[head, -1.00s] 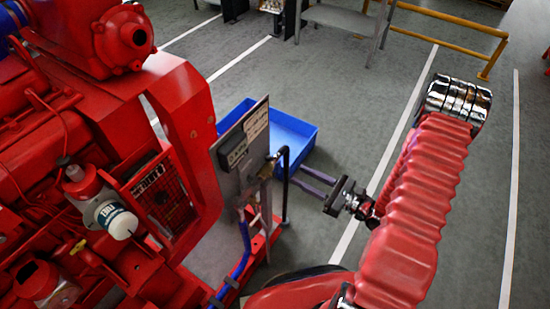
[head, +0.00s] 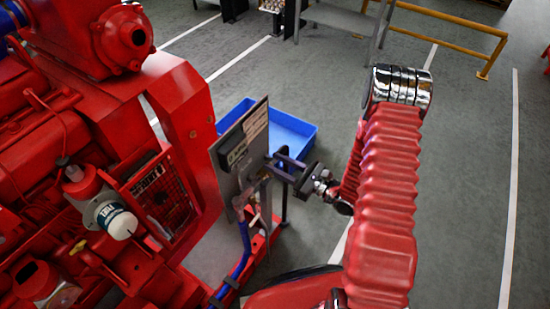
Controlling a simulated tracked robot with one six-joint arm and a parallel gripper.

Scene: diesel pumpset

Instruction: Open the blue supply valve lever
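My gripper (head: 278,165) reaches in from the right to the brass-coloured valve fitting (head: 265,174) on the grey upright panel (head: 232,170). Its two dark fingers look apart, with a gap between them. The fingertips overlap the fitting and the dark bent pipe (head: 284,208) in the picture. I cannot tell whether they touch either. A blue hose (head: 245,245) runs down from the panel. The blue supply valve lever cannot be made out; it is small or hidden behind the fingers.
The red diesel pumpset (head: 190,120) fills the left side. A blue tray (head: 295,130) lies on the floor behind the panel. A yellow rail (head: 450,18) and a grey table (head: 340,18) stand at the back. The floor at right is clear.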

